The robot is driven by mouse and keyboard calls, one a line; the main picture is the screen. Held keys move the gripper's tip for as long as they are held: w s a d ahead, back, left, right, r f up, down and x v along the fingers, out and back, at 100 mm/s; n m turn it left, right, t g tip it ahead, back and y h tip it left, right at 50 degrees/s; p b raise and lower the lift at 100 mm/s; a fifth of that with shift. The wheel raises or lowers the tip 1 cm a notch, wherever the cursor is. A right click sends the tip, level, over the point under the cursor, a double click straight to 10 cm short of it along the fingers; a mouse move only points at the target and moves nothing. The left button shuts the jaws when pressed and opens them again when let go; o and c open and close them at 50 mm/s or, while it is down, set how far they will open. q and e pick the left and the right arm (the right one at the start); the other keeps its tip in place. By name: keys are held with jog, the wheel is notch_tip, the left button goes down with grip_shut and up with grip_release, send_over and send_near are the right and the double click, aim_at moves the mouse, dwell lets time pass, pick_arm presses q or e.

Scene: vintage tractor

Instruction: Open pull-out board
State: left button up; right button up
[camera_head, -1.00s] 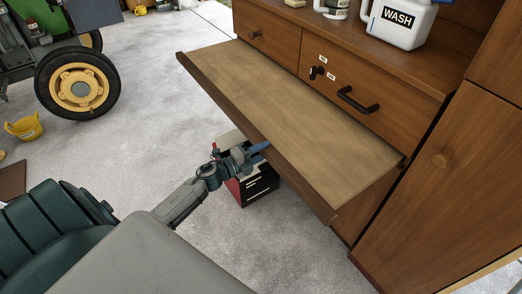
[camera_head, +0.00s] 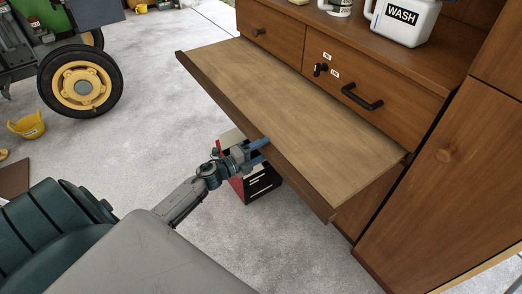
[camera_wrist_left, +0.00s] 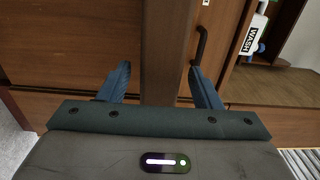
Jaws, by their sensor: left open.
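The pull-out board (camera_head: 300,105) is a flat light-brown panel with a darker front edge. It sticks well out of the wooden cabinet below the drawers. My left gripper (camera_head: 258,147) is at the middle of the board's front edge. In the left wrist view its two blue fingers (camera_wrist_left: 160,75) are apart, one on each side of the board's edge (camera_wrist_left: 163,40). There are gaps between each finger and the edge, at least as seen from here. Part of the fingers is hidden by the board in the head view. My right gripper is not in view.
The cabinet has a drawer with a black handle (camera_head: 361,97) above the board, and a white WASH jug (camera_head: 402,20) on its ledge. A red and black box (camera_head: 262,182) stands below the board. A tractor wheel (camera_head: 80,84) and yellow bucket (camera_head: 27,126) are at left; open floor lies between.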

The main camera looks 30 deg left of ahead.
pick_arm(q)
jog(key=shift+s+a+f, duration=0.1)
jog(key=shift+s, duration=0.15)
jog(key=b+v, duration=0.2)
jog(key=v, duration=0.2)
jog(key=shift+s+f, duration=0.15)
jog(key=shift+s, duration=0.1)
jog(key=shift+r+b+v, duration=0.2)
jog(key=shift+b+v, duration=0.2)
jog(key=shift+v, duration=2.5)
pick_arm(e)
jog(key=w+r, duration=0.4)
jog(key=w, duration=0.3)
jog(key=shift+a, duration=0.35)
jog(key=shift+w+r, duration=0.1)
